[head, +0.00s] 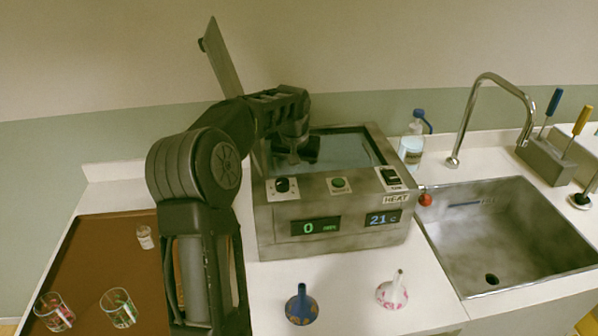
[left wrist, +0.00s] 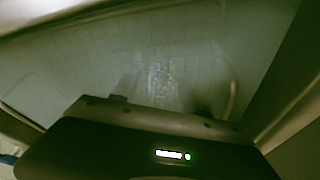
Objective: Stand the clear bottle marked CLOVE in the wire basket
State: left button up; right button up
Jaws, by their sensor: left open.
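My left gripper (head: 294,158) reaches down into the open top of a grey water bath (head: 335,240). It is open; in the left wrist view its fingers (left wrist: 162,92) are dark and blurred. A pale, clear, blurred shape (left wrist: 161,76) shows between and beyond the fingertips; I cannot tell if it is a bottle or if they touch it. A faint grid of lines and a curved rod lie around it; I cannot tell if these are the wire basket. A small clear bottle (head: 145,238) stands on the brown tray (head: 95,265) at left; its label is unreadable. No CLOVE marking is legible.
Two glass mugs, one at the left (head: 53,312) and one beside it (head: 119,308), stand on the tray. A wash bottle (head: 411,146) and a sink (head: 505,240) are at right. The bath's raised lid (head: 222,60) is behind my arm.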

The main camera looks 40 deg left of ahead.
pick_arm(q)
jog(key=v, duration=1.2)
jog(key=shift+r+b, duration=0.15)
jog(key=shift+b, duration=0.25)
jog(key=shift+r, duration=0.1)
